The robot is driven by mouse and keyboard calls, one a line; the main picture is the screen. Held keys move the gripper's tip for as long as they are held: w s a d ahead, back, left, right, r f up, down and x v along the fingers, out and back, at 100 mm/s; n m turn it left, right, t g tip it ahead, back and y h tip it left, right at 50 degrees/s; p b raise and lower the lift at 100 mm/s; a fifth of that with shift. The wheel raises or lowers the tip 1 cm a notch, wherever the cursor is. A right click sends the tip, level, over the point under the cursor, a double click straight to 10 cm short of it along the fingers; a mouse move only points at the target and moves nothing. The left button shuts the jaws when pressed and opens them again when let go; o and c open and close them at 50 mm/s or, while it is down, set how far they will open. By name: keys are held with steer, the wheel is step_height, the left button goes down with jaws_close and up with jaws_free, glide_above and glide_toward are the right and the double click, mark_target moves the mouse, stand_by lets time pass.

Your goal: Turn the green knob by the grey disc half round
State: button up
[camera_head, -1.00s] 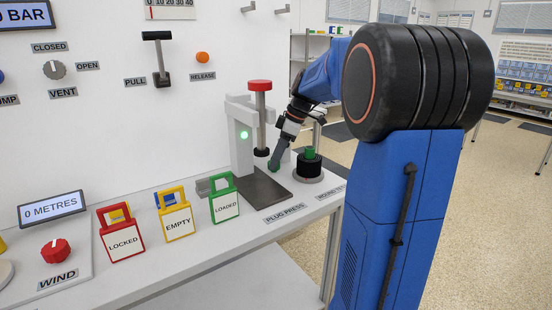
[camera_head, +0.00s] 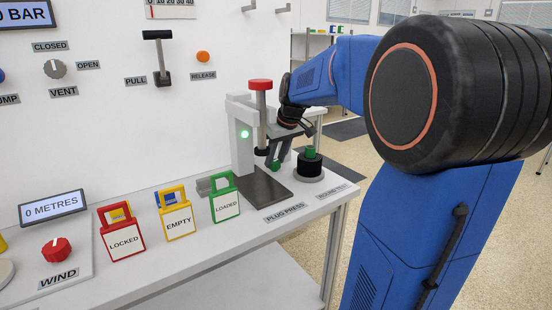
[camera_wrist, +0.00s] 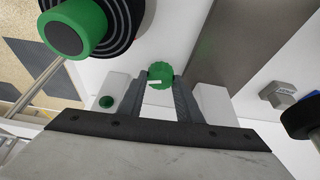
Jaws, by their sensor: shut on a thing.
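The green knob (camera_wrist: 160,74) is a small ribbed round knob with a short white mark on its face, seen in the wrist view. My gripper (camera_wrist: 160,80) has one finger on each side of it and is shut on it. In the head view my gripper (camera_head: 279,161) points down between the plug press and the grey disc (camera_head: 309,177); the knob is mostly hidden there by the fingers. The grey disc carries a black cylinder with a green top (camera_head: 310,153). That green top also shows large at upper left in the wrist view (camera_wrist: 88,38).
The plug press (camera_head: 241,150), with a red-topped column and lit green lamp, stands close left of my gripper. Its dark base plate (camera_head: 262,189) lies in front. Red, yellow and green tags (camera_head: 224,198) stand further left. The bench edge is near on the right.

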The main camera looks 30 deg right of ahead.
steer(key=shift+m, duration=0.6)
steer(key=o, duration=1)
steer(key=shift+o, duration=0.2)
steer(key=shift+n, duration=0.3)
